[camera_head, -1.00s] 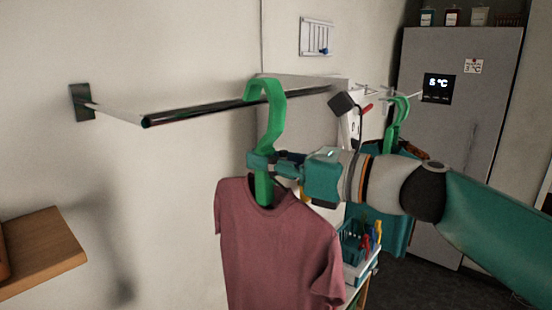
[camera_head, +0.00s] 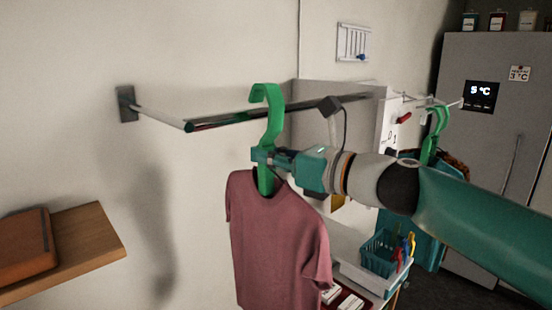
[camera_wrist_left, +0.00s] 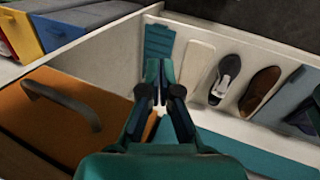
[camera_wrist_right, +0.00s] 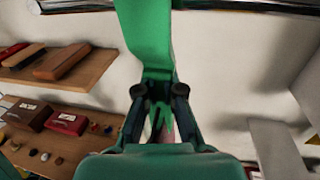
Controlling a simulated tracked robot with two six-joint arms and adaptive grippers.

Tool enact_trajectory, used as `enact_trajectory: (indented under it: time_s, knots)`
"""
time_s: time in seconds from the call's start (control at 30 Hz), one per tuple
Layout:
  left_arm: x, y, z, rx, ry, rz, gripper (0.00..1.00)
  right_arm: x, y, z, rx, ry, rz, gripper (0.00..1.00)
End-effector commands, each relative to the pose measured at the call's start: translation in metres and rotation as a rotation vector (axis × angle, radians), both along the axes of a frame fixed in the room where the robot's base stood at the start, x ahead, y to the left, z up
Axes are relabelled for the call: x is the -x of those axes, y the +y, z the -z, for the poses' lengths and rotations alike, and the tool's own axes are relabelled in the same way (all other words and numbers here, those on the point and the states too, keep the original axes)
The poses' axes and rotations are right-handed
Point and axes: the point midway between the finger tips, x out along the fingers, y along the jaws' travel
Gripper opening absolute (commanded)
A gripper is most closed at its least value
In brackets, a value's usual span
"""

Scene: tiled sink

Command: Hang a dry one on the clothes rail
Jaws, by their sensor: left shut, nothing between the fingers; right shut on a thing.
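My right gripper (camera_head: 264,157) is shut on the neck of a green hanger (camera_head: 268,182) that carries a mauve T-shirt (camera_head: 277,240). The shirt hangs upright below the gripper. The hanger's hook overlaps the dark clothes rail (camera_head: 220,121) in the head view; I cannot tell whether they touch. In the right wrist view the hanger (camera_wrist_right: 148,38) rises from the fingers and crosses the rail (camera_wrist_right: 225,5) at the top edge. My left gripper (camera_wrist_left: 163,100) shows only in its wrist view, shut and empty, above an open white drawer or box (camera_wrist_left: 122,45).
A wall bracket (camera_head: 127,104) carries the rail's near end. Another green hanger (camera_head: 434,133) with a dark teal garment hangs at the right, by the fridge (camera_head: 490,150). A wooden shelf (camera_head: 90,240) is at lower left. A teal basket (camera_head: 380,255) stands behind the shirt.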

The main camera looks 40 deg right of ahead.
Motion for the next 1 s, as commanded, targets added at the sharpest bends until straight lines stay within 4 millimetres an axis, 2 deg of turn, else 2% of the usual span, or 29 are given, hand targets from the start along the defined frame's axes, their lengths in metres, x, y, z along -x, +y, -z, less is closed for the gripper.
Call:
enact_trajectory:
  time_s: [0.4,0.7,1.0]
  knots:
    - [0.000,0.000,0.001,0.000,0.000,0.000,0.00,-0.033,0.003,0.002,0.000,-0.001,-0.001,0.00]
    - [0.000,0.000,0.023,0.000,0.000,0.000,0.00,-0.031,0.002,0.025,0.000,-0.001,0.000,0.00]
    - [0.000,0.000,0.028,0.000,0.000,0.000,0.00,-0.031,0.002,0.030,0.000,-0.001,0.001,0.00]
